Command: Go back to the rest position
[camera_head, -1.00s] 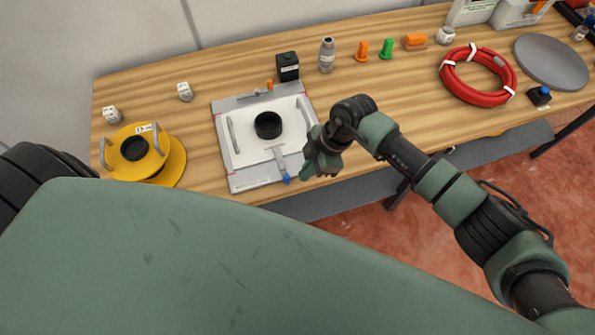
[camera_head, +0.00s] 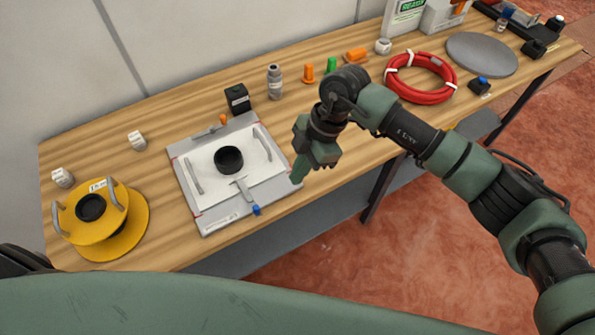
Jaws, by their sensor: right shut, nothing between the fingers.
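My right gripper (camera_head: 300,172) is shut and empty. It hangs over the table's front edge, just right of the grey and white plate fixture (camera_head: 212,212). Its fingers point down and a little left, and I see no contact with the fixture. My left gripper is not in view.
A yellow spool-like part (camera_head: 130,225) stands at the table's left. A black box (camera_head: 237,98), a grey bottle (camera_head: 274,82), orange and green pegs, a red hose coil (camera_head: 413,97) and a grey disc (camera_head: 482,55) lie along the wooden table (camera_head: 160,180).

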